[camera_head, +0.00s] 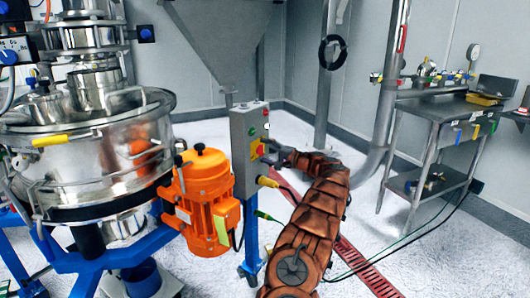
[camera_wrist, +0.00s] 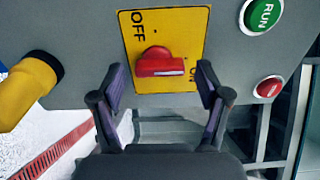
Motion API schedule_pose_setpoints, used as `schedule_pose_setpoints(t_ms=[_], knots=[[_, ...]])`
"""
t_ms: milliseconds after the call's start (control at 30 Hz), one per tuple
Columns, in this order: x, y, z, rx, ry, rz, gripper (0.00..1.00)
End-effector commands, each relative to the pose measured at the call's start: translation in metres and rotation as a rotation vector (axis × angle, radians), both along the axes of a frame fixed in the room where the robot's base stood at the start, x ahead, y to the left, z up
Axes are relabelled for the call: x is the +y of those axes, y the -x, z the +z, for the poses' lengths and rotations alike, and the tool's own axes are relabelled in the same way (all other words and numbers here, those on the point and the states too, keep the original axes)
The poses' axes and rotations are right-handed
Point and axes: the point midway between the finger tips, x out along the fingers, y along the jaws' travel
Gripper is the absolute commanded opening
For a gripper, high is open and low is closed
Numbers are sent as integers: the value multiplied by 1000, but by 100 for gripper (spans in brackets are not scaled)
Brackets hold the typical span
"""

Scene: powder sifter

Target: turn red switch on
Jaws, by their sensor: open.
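The red switch (camera_wrist: 160,64) sits on a yellow plate (camera_wrist: 142,20) on the grey control box (camera_head: 240,165). Its handle lies crosswise in the wrist view, with a pale mark toward the right end. "OFF" is printed at the plate's upper left; "ON" at the lower right is partly hidden by a finger. My gripper (camera_wrist: 161,72) is open, one finger on each side of the switch. Contact with it cannot be told. In the head view my gripper (camera_head: 268,151) is at the box's right face, beside the yellow plate (camera_head: 256,149), and the switch is hard to make out.
A green RUN button (camera_wrist: 263,15) and a red button (camera_wrist: 269,88) are right of the plate; a yellow connector (camera_wrist: 28,88) juts out at left. An orange motor (camera_head: 207,195) and steel sifter (camera_head: 95,150) stand left of the box. A steel table (camera_head: 440,108) is at right.

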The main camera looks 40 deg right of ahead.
Motion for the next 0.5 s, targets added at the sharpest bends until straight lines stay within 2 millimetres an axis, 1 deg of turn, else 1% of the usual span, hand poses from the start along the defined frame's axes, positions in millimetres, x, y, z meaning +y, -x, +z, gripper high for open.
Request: schedule_pose_setpoints(t_ms=[167,500], knots=[[-5,22,2,-2,-3,0,76],[-19,85,1,-2,-1,-1,76]])
